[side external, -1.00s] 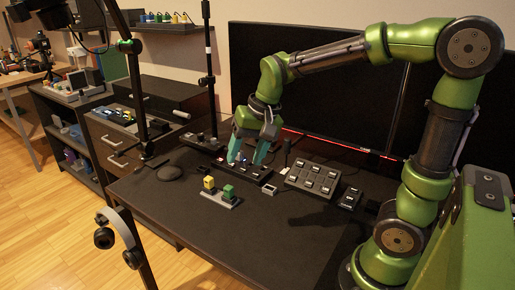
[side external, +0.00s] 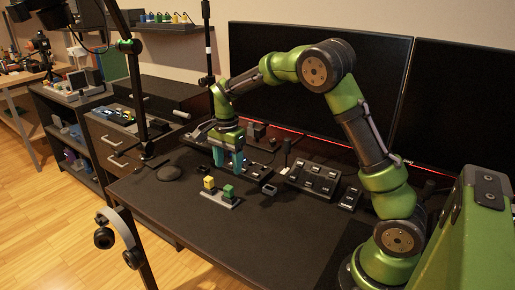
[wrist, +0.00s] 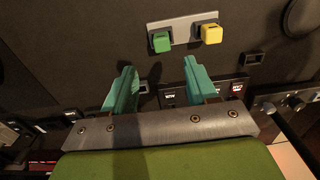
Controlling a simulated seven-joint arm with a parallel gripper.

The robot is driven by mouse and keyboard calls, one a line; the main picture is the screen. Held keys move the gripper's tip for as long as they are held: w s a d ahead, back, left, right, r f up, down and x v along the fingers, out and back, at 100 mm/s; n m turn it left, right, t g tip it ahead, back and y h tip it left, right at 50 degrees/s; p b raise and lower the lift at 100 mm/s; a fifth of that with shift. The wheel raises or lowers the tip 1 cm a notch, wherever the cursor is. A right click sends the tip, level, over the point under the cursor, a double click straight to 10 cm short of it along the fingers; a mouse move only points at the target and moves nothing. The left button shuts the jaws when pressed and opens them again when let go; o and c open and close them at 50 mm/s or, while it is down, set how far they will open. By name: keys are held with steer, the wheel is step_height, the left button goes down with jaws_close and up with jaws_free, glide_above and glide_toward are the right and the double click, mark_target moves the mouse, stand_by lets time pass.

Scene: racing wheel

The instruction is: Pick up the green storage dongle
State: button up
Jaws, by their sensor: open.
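The green storage dongle (side external: 228,191) stands on a small grey base (side external: 221,200) on the dark desk, beside a yellow dongle (side external: 209,183). In the wrist view the green dongle (wrist: 161,42) is beyond my fingertips, at the left end of the base (wrist: 183,31), with the yellow one (wrist: 211,33) to its right. My gripper (side external: 228,164) points down above the desk, behind the dongles in the side view. Its two teal fingers (wrist: 158,66) are apart with nothing between them.
Button boxes (side external: 313,178) stand to the right of my gripper. A black mouse (side external: 170,173) lies at the left. Large monitors (side external: 290,85) stand along the back. The desk front (side external: 260,235) is clear.

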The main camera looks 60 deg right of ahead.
mark_target(228, 187)
step_height(228, 187, down, 10)
steer(key=shift+w+a+r, duration=0.1)
steer(key=shift+w+r, duration=0.05)
steer(key=shift+r, duration=0.05)
stand_by(0.3)
steer(key=c, duration=1)
steer(key=shift+c, duration=0.2)
steer(key=shift+r, duration=0.15)
